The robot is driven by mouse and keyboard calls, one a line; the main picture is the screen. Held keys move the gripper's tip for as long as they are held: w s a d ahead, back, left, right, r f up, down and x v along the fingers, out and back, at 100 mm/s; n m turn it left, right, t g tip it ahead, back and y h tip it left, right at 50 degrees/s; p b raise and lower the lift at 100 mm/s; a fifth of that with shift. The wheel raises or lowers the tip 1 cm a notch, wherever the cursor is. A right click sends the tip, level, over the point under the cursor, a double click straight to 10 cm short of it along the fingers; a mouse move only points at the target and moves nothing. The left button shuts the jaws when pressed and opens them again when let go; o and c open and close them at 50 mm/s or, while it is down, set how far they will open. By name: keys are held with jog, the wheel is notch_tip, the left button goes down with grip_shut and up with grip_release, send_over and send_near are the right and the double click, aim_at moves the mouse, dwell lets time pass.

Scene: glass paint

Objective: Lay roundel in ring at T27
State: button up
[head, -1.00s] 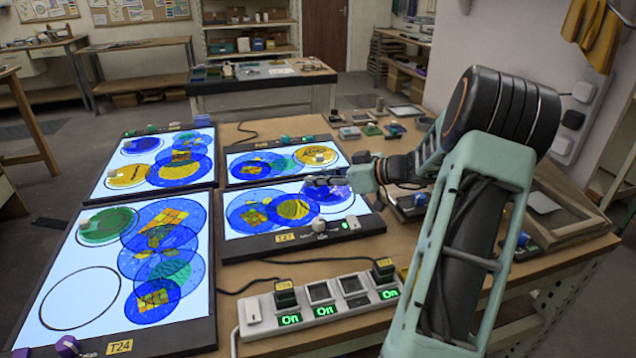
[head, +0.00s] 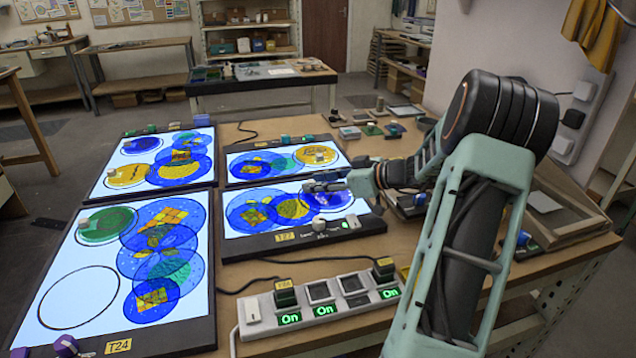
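The T27 light panel (head: 238,249) lies lit on the bench, with its yellow label (head: 285,237) on the front edge. A deep blue roundel (head: 340,203) is at the panel's right end, overlapping a yellow-patterned disc (head: 292,208) in the picture. My gripper (head: 311,187) is low over this blue roundel, pointing left, and covers its back part. I cannot tell whether the fingers touch the roundel or hold it. The ring under it cannot be made out. Overlapping blue discs (head: 240,207) with a yellow grid lie at the panel's left.
The T24 panel (head: 150,340) at front left has an empty black ring outline (head: 78,297). Two more lit panels lie behind. A small knob (head: 319,226) stands on T27's front edge. A switch strip (head: 325,310) with lit "On" signs lies in front.

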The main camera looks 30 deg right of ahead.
jog(key=shift+r, duration=0.2)
jog(key=v, duration=1.2)
jog(key=shift+s+f, duration=0.1)
jog(key=shift+f, duration=0.05)
